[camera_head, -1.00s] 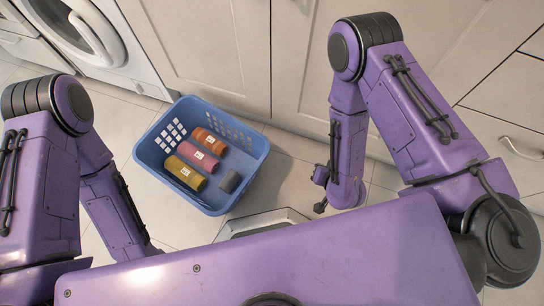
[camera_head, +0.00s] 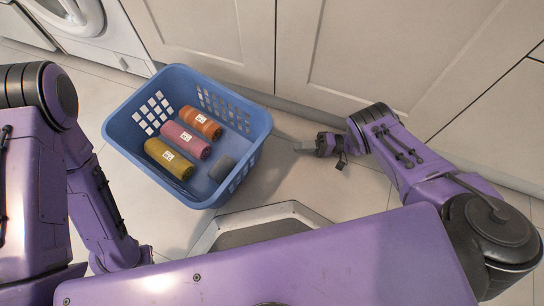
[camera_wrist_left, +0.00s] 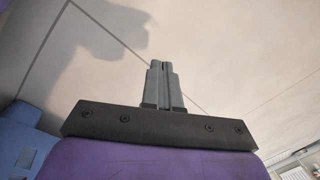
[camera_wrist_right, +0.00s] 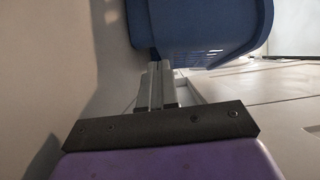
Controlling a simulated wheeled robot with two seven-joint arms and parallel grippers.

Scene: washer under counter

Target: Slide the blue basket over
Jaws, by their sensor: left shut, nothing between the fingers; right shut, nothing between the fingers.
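The blue basket (camera_head: 225,190) stands upright on the tiled floor in the head view, in front of the cabinets. It holds an orange roll (camera_head: 202,123), a pink roll (camera_head: 187,140), a yellow roll (camera_head: 169,158) and a small grey item (camera_head: 222,168). My right gripper (camera_head: 306,146) is shut and empty, low beside the basket's right side, its fingers pointing toward it. In the right wrist view the basket (camera_wrist_right: 200,30) is just ahead of the shut fingers (camera_wrist_right: 161,70); I cannot tell if they touch. My left gripper (camera_wrist_left: 162,68) is shut and empty; the basket's edge (camera_wrist_left: 20,145) shows at lower left there.
The white washer (camera_head: 95,30) stands at the upper left. White cabinet doors (camera_head: 210,40) line the back. Bare floor tiles (camera_head: 300,180) lie right of the basket. My own base and arms fill the front.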

